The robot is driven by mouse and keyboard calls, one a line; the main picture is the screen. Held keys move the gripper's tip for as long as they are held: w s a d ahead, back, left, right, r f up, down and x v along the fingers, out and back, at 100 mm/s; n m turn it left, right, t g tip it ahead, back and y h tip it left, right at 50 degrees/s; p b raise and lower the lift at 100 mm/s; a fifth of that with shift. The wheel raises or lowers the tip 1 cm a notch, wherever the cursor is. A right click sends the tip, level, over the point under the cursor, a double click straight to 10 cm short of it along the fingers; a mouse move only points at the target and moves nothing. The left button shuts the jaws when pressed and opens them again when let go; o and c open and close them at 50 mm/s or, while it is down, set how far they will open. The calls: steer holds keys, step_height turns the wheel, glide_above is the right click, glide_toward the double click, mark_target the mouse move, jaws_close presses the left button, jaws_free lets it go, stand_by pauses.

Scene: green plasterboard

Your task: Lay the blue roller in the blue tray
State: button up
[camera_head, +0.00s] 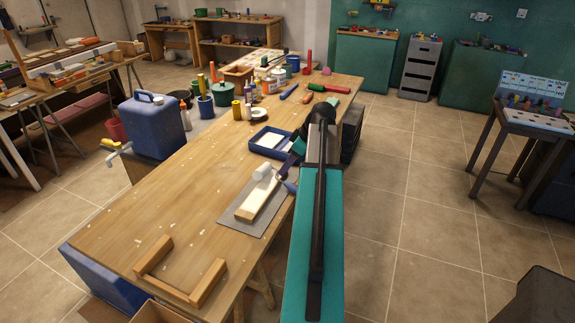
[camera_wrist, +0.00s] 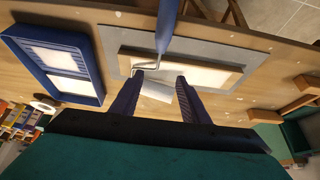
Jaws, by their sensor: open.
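The blue roller has a white sleeve (camera_head: 262,172) and a blue handle (camera_head: 291,187). It rests at a wooden block (camera_head: 259,200) on a grey sheet. In the wrist view its blue handle (camera_wrist: 168,28) runs off the top edge, and the white sleeve (camera_wrist: 156,91) shows between my fingers. My gripper (camera_wrist: 159,76) is open around the roller's wire end, with no visible grip on it; in the head view it is just beside the roller (camera_head: 290,165). The blue tray (camera_head: 252,146) lies farther along the table, and left in the wrist view (camera_wrist: 96,97). It holds white panels.
The grey sheet (camera_head: 236,225) lies under the block. A wooden U-shaped frame (camera_head: 150,258) lies at the table's near end. Blue and green pots, bottles and a white tape roll (camera_head: 257,114) crowd beyond the tray. Bare tabletop (camera_head: 190,190) lies left of the sheet.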

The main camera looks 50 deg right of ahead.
steer(key=shift+r, duration=0.1)
steer(key=b+v, duration=0.2)
steer(key=v, duration=1)
steer(key=shift+b, duration=0.35)
steer(key=shift+s, duration=0.1)
stand_by(0.6)
